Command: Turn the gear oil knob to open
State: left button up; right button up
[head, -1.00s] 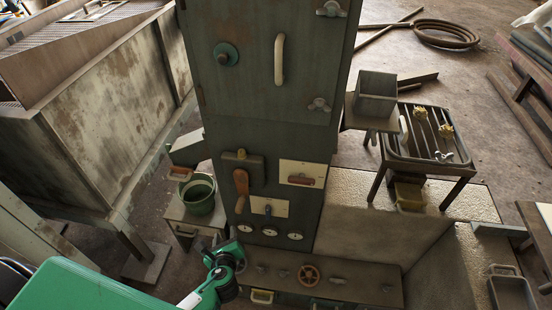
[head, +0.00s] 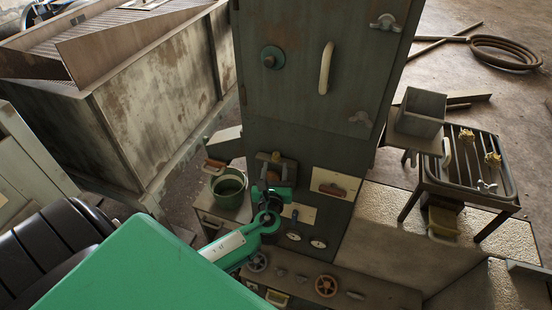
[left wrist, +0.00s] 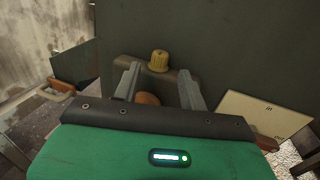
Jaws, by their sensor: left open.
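The plate (head: 289,168) also shows in the head view. An orange-brown handle (left wrist: 148,99) hangs below the knob and shows between my fingers in the left wrist view. My left gripper (left wrist: 161,76) is open, its two fingers pointing at the plate, one on each side of the handle. I cannot tell whether they touch anything. In the head view my left gripper (head: 272,190) hides the handle's lower part. My right gripper is not in view.
A white plate with a red-brown handle (head: 334,187) is right of the knob. Gauges (head: 318,243) and a lower shelf with a brown handwheel (head: 326,286) lie below. A green bucket (head: 229,188) stands to the left. A rack (head: 470,170) stands to the right.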

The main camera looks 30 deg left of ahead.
aim_at(276, 159)
pick_arm(q)
jog(key=shift+x, duration=1.85)
jog(key=shift+a, duration=0.1)
grip_shut()
